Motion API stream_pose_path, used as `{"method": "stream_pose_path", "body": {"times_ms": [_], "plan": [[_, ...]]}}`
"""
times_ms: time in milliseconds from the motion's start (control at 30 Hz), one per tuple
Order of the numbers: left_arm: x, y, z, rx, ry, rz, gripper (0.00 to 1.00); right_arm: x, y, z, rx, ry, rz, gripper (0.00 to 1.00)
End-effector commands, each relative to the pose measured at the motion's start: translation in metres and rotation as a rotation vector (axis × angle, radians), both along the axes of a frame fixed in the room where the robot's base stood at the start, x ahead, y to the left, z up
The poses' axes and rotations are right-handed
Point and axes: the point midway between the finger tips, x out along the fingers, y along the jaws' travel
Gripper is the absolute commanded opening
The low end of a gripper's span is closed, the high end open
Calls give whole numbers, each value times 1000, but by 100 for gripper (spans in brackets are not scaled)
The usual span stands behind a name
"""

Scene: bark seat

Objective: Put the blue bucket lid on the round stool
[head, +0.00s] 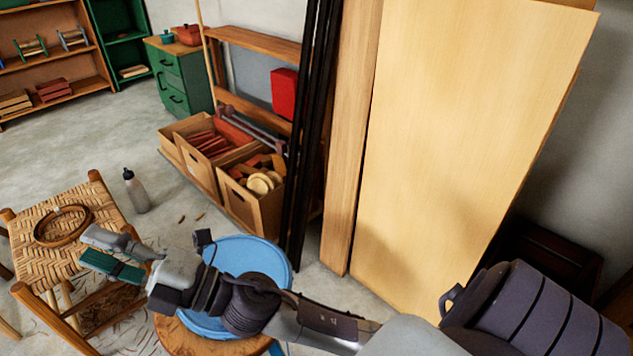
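The blue bucket lid (268,252) is a round blue disc in the lower middle of the head view. It appears to lie flat over the round stool (190,343), whose wooden top shows below the lid's front left edge. My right arm crosses in front and hides the lid's middle, so I cannot tell exactly how it sits. My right gripper (106,254) is past the lid to the left, with its two fingers apart and nothing visible between them. It is near the right edge of a woven-seat stool. My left gripper is not in view.
The woven stool (35,268) carries a coiled ring (62,227). A bottle (136,191) stands on the floor behind it. Boxes of wood pieces (255,205) and tall boards (450,130) stand behind the lid. Open floor (75,150) lies at the back left.

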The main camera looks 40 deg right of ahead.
Motion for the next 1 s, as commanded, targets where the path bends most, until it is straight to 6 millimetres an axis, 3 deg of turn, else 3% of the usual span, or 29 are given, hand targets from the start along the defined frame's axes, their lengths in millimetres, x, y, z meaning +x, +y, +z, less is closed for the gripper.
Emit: {"method": "stream_pose_path", "body": {"times_ms": [33, 133, 233, 300, 400, 500, 600, 700, 1000], "plan": [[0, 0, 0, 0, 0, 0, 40, 11, -30, -13, 122, 144, -100, 37], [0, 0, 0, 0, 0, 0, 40, 25, -92, -60, 339, 456, -305, 37], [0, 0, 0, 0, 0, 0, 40, 12, -143, -130, 512, 794, -501, 37], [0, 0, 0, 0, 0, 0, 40, -15, -168, -183, 604, 1041, -627, 37], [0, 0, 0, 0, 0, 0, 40, -72, -186, -247, 690, 1375, -776, 37], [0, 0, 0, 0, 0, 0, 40, -131, -190, -287, 725, 1650, -881, 37], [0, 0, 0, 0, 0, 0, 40, -176, -188, -306, 731, 1840, -943, 37], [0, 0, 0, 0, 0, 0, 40, -201, -186, -313, 726, 1941, -972, 37], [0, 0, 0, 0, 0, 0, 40, -208, -185, -315, 721, 1972, -981, 37]]}}
